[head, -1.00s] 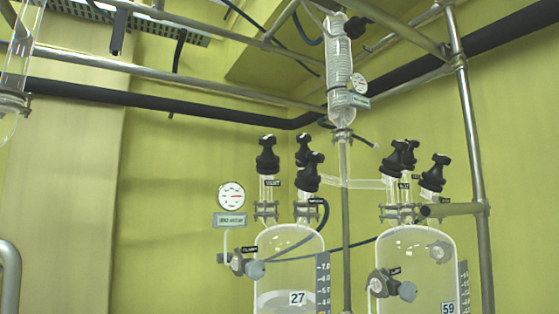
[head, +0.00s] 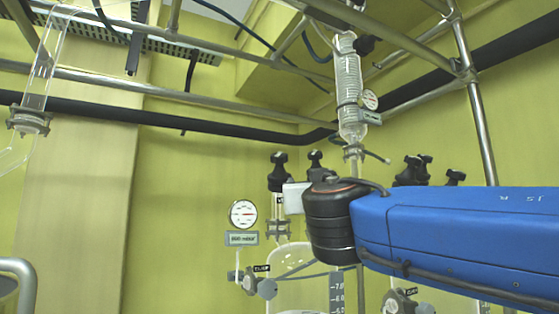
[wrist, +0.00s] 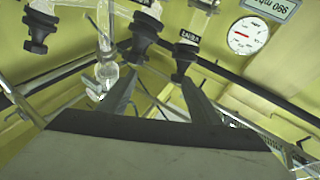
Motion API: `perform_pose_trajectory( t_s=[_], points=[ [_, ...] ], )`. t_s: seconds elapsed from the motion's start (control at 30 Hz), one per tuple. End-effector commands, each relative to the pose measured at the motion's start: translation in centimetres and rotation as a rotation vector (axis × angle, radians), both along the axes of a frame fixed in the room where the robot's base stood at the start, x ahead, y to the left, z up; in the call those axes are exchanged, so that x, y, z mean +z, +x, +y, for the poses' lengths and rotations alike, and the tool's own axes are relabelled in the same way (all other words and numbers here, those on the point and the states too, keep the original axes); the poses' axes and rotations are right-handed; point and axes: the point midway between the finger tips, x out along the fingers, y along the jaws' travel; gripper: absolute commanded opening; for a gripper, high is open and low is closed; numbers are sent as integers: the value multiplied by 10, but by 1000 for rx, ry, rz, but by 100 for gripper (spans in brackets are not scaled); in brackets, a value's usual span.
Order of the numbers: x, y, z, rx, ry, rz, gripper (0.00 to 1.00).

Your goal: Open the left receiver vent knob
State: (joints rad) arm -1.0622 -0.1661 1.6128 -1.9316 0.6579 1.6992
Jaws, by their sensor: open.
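The left receiver's black knob (head: 278,172) stands on a glass neck beside the round gauge, with a small tag too small to read. In the wrist view the tagged knob (wrist: 183,62) appears at the tip of the right finger, and a second black knob (wrist: 145,30) is just beyond the left finger. My gripper (wrist: 158,80) is open, with nothing between its fingers. In the head view my gripper (head: 292,198) is just right of the left knob's neck; its fingers are mostly hidden. Contact cannot be told. The left receiver (head: 300,292) is partly covered by my arm.
The gauge (head: 243,213) and its sign are left of the knob. A side valve (head: 258,285) is lower down. The glass condenser (head: 349,85) hangs behind on the right. More black knobs (head: 411,170) top the right receiver. Metal rails cross above.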

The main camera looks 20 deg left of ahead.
Motion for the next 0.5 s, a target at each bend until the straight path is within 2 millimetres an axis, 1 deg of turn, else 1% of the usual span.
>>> perform_pose_trajectory(
  t_s=[0.03,0.1,0.23,0.37,0.5],
  points=[
    [9,-11,18,33,11,-22,57],
    [19,-21,31,65,27,-43,57],
    [27,-29,44,92,39,-63,57],
    [32,-23,49,95,41,-65,57],
    [38,-6,57,92,40,-63,57]
  ],
)
